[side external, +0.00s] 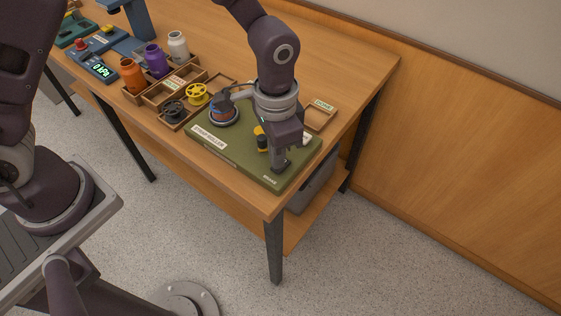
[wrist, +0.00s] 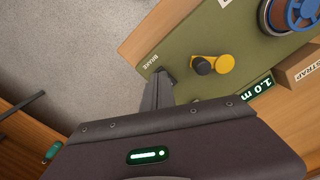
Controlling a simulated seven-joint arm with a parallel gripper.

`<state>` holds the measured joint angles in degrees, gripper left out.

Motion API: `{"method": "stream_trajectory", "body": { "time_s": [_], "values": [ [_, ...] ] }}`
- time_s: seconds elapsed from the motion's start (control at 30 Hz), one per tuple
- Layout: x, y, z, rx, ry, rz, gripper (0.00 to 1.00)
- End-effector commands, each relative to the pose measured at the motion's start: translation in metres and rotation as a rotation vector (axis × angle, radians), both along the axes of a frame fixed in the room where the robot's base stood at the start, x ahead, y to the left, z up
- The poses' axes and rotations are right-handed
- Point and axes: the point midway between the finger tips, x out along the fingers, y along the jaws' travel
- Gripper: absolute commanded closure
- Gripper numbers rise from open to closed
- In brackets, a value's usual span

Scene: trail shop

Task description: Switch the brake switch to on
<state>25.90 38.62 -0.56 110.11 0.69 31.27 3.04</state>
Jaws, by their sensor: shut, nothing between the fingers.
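The green board (side external: 231,151) lies near the table's front corner. Its small "BRAKE" label (side external: 270,180) is at the front right corner and also shows in the wrist view (wrist: 151,62). My gripper (side external: 281,163) points down at the board right beside this label, with its fingers together and nothing held. In the wrist view my gripper's fingertips (wrist: 163,77) are next to the label. The brake switch is mostly hidden by the fingers, so I cannot tell its position or whether the fingers touch it.
A yellow crank with a black knob (wrist: 202,65) stands on the board close to the fingers. A blue-hubbed spool (side external: 222,112) and a 1.0 m display (wrist: 257,87) are nearby. Wooden trays with spools and jars (side external: 132,76) stand to the left. The table edge is close.

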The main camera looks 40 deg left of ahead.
Motion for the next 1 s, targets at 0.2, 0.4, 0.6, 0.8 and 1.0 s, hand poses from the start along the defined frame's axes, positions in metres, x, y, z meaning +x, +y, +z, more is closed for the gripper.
{"method": "stream_trajectory", "body": {
  "time_s": [0.2,0.4,0.6,0.8,1.0],
  "values": [
    [0.000,0.000,-0.004,0.000,0.000,0.000,1.00],
    [0.000,0.000,-0.007,0.000,0.000,0.000,1.00],
    [0.000,0.000,-0.010,0.000,0.001,0.000,1.00],
    [0.000,0.000,-0.012,0.000,0.000,0.000,1.00],
    [0.000,0.000,-0.014,0.000,-0.001,0.000,1.00]
  ]
}}
